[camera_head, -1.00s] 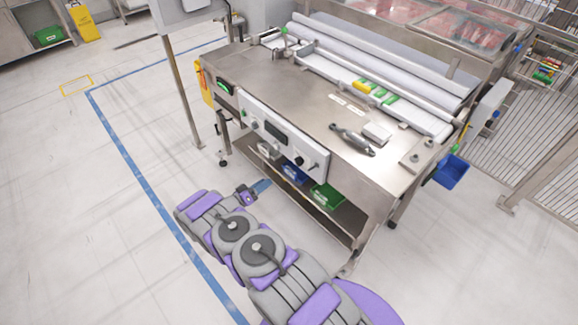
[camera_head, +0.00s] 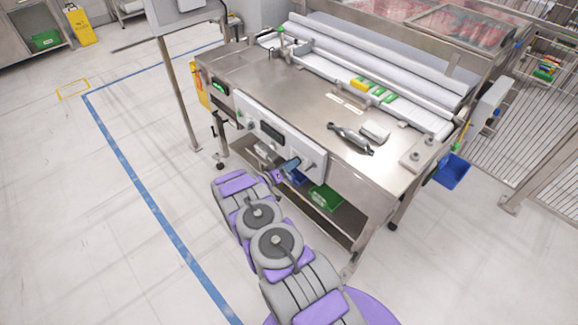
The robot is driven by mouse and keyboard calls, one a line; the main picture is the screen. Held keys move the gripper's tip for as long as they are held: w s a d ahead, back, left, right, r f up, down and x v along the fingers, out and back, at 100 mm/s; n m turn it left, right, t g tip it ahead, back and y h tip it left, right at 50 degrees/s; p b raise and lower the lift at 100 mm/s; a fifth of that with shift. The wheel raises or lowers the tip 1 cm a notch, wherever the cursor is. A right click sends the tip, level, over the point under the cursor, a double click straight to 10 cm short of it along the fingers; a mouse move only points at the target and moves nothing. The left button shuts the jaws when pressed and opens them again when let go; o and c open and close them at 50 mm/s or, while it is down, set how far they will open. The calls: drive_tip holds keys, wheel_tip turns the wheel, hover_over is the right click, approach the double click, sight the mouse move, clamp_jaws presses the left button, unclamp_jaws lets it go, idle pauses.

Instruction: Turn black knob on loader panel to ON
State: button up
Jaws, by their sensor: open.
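The loader panel (camera_head: 285,131) is a white plate on the front of the steel table, with a dark display and several small knobs. My gripper (camera_head: 292,163) is at the lower right part of the panel, its blue fingers pointing at the panel face. The fingers cover the spot where the black knob sat in the earlier view, so the knob and its setting are hidden. I cannot tell whether the fingers touch the knob or stand around it. My gripper is open.
A green bin (camera_head: 325,198) and a blue bin (camera_head: 295,178) sit on the shelf under the panel. A steel post (camera_head: 180,95) stands left of the table. A grey tool (camera_head: 350,138) lies on the tabletop (camera_head: 300,90).

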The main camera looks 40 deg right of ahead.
drive_tip(key=shift+d+f, duration=0.1)
drive_tip(key=shift+d, duration=0.15)
drive_tip(key=shift+a, duration=0.3)
drive_tip(key=c, duration=0.4)
drive_tip(key=shift+a, duration=0.1)
clamp_jaws()
